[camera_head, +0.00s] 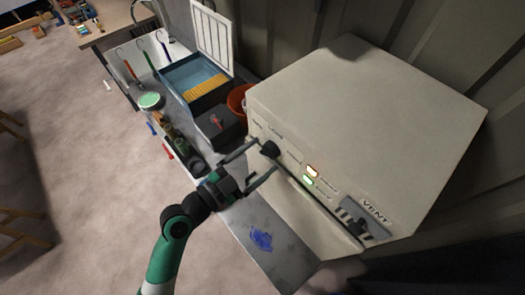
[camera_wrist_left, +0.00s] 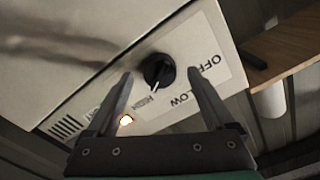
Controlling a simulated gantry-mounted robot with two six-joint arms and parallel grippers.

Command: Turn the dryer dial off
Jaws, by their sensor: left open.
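The dryer (camera_head: 370,105) is a large pale box at the right of the head view. Its round black dial (camera_head: 268,149) is on the front panel near the left corner. In the left wrist view the dial (camera_wrist_left: 158,70) sits on a label marked OFF, LOW and HIGH. Its white pointer line faces the HIGH mark. My left gripper (camera_head: 263,157) is open, with one finger on each side of the dial. In the left wrist view a gap shows between the dial and each finger of the gripper (camera_wrist_left: 160,74). My right gripper is not in view.
A vent control (camera_head: 362,222) is at the panel's right.

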